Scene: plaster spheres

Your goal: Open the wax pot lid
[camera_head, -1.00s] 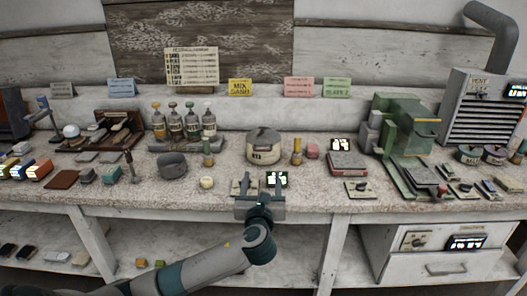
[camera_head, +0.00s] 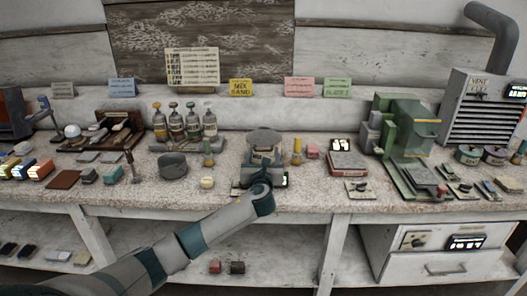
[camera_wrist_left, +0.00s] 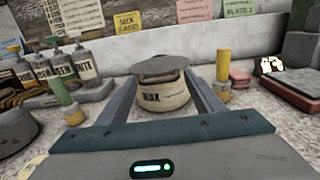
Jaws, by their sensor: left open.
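The wax pot (camera_wrist_left: 163,92) is a cream round pot with dark lettering. It stands on the bench, and in the head view it shows (camera_head: 264,157) partly behind my left gripper. Its flat grey lid (camera_wrist_left: 160,68) looks tilted over the top of the pot; in the head view the lid (camera_head: 265,137) shows above the gripper. My left gripper (camera_wrist_left: 163,102) is open, with one finger on each side of the pot body, in front of it. Whether the fingers touch the pot I cannot tell. My right gripper is not in view.
A yellow-topped post (camera_wrist_left: 223,72) stands close to the right of the pot. Labelled bottles (camera_wrist_left: 70,68) stand to the left. A dark round bowl (camera_head: 173,164) is farther left on the bench, and a red box (camera_head: 347,164) is to the right.

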